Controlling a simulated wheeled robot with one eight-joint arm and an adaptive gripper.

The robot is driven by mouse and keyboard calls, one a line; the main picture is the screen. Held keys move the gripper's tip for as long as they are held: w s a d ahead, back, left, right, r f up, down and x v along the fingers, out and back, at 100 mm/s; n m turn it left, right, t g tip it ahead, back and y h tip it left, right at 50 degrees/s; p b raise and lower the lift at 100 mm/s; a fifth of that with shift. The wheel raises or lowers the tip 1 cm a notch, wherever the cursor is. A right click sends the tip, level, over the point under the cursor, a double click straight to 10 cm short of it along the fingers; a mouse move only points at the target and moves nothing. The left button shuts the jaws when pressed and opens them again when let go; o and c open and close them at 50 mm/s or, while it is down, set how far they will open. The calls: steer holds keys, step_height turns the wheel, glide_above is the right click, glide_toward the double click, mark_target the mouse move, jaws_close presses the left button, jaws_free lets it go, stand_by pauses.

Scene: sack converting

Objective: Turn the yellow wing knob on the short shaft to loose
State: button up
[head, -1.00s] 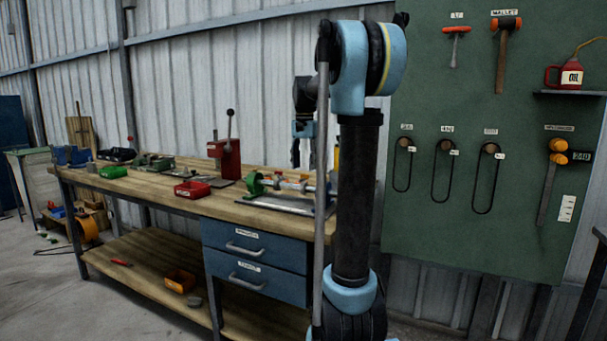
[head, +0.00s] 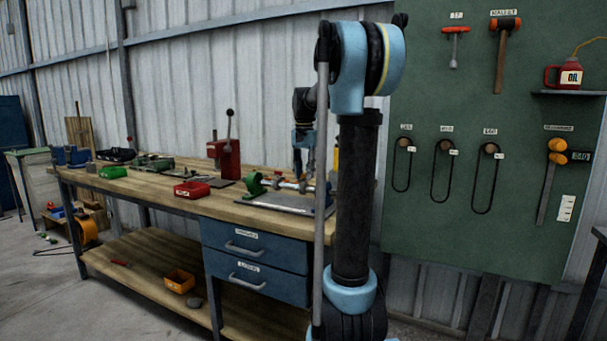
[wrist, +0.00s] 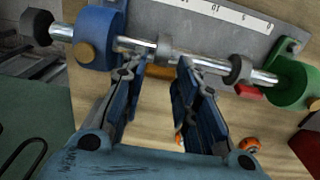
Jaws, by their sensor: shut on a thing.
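A steel shaft (wrist: 205,61) crosses the top of the wrist view, between a blue bracket (wrist: 100,38) at left and a green bracket (wrist: 295,85) at right. Two grey collars, one near the middle (wrist: 165,48) and one farther right (wrist: 240,68), sit on it. The yellow wing knob (wrist: 159,72) shows as a yellow-orange strip below the middle collar, between my fingertips. My gripper (wrist: 155,77) is shut on it, with a finger at each side; the fingers hide part of it. In the head view my gripper (head: 299,168) is down at the shaft fixture, partly behind my arm.
A red part (wrist: 248,92) hangs by the right collar. A scale plate (wrist: 215,25) lies behind the shaft. On the wooden bench (head: 150,183) stand a red press (head: 229,158) and a red bin (head: 191,189), left of the fixture.

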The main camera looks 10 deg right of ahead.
steer(key=shift+n, duration=0.3)
steer(key=n, duration=0.4)
steer(key=shift+y, duration=0.4)
steer(key=n, duration=0.4)
steer(key=shift+d+n+y, duration=0.15)
steer(key=shift+n+y, duration=0.15)
steer(key=n, duration=0.4)
steer(key=shift+n+y, duration=0.3)
steer(key=shift+d+n, duration=0.1)
steer(key=shift+n, duration=1.8)
steer(key=shift+w, duration=0.1)
steer(key=o, duration=1.1)
steer(key=shift+c, duration=0.2)
